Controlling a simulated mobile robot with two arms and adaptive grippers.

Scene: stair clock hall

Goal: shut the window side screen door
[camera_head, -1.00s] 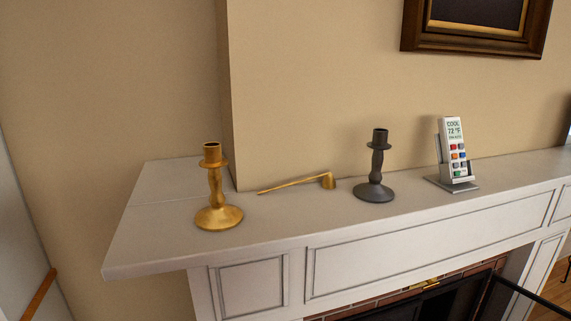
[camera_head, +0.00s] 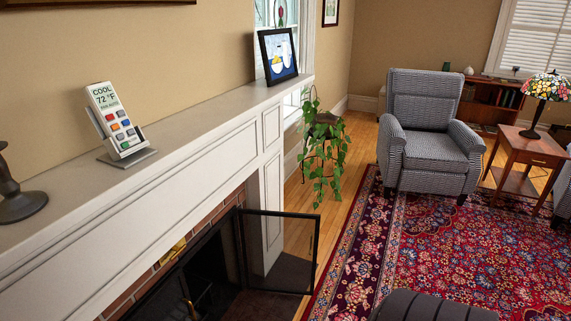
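The fireplace (camera_head: 205,285) sits under the white mantel at the lower left. A black-framed screen door (camera_head: 281,252) at its far side, toward the window, stands swung open, sticking out into the room over the hearth. The hearth and part of the white surround show through and around it. The near part of the fireplace front is cut off by the frame's lower edge. Neither of my grippers is in view.
A patterned red rug (camera_head: 400,255) and a grey armchair (camera_head: 433,135) lie to the right. A plant (camera_head: 322,150) stands beyond the fireplace by the window. A dark rounded seat (camera_head: 432,306) is at the bottom. Wooden floor (camera_head: 345,205) runs between hearth and rug.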

